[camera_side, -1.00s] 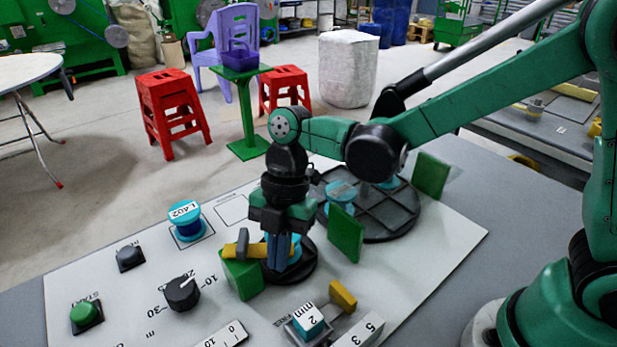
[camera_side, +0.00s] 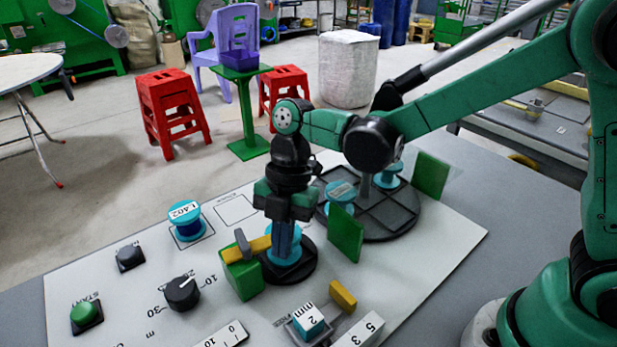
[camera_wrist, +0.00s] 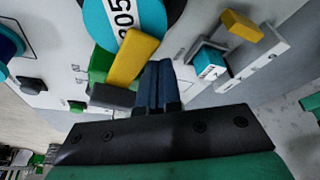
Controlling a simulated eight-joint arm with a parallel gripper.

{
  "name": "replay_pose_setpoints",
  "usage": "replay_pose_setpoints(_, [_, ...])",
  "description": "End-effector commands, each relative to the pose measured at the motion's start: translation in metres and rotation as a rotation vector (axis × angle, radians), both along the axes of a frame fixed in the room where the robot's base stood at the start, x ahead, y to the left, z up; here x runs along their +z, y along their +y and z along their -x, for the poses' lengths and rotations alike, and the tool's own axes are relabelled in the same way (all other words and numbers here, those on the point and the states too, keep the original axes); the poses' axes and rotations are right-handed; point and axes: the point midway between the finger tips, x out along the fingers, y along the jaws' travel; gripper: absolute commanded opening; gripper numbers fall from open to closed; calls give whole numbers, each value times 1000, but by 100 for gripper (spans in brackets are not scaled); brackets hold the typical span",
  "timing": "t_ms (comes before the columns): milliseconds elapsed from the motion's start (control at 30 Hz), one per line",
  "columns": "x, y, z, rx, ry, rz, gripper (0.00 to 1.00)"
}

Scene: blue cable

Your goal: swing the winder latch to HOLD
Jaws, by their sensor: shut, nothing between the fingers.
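The winder latch is a yellow bar (camera_side: 258,246) with a grey upright piece (camera_side: 243,243), on a green block (camera_side: 243,276). The bar reaches toward the cyan spool (camera_side: 284,262) on the round black winder base (camera_side: 306,268). In the wrist view the yellow bar (camera_wrist: 131,59) lies over the spool's edge, with the grey piece (camera_wrist: 112,96) at its near end. My gripper (camera_side: 283,242) points down, shut and empty, over the spool, just right of the bar. In the wrist view its fingertips (camera_wrist: 158,70) are right of the bar. No HOLD mark is readable.
A green plate (camera_side: 346,234) stands close right of my gripper. Behind it is a black divided turntable (camera_side: 375,212) with spools. A black dial (camera_side: 182,293), a green button (camera_side: 84,314) and a cyan block (camera_side: 308,321) stand on the panel. The panel's left middle is fairly clear.

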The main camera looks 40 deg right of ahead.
Motion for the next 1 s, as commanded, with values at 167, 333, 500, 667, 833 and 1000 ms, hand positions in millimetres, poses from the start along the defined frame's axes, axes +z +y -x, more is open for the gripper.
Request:
replay_pose_setpoints(167, [0,0,0,0,0,0,0])
replay_pose_setpoints(333, [0,1,4,1,0,0,0])
replay_pose_setpoints(500, [0,6,27,3,-1,-1,0])
replay_pose_setpoints(667, [18,6,33,-1,-1,0,0])
replay_pose_setpoints(833, [49,4,23,-1,-1,0,0])
replay_pose_setpoints(1000, [75,2,14,-1,0,0,0])
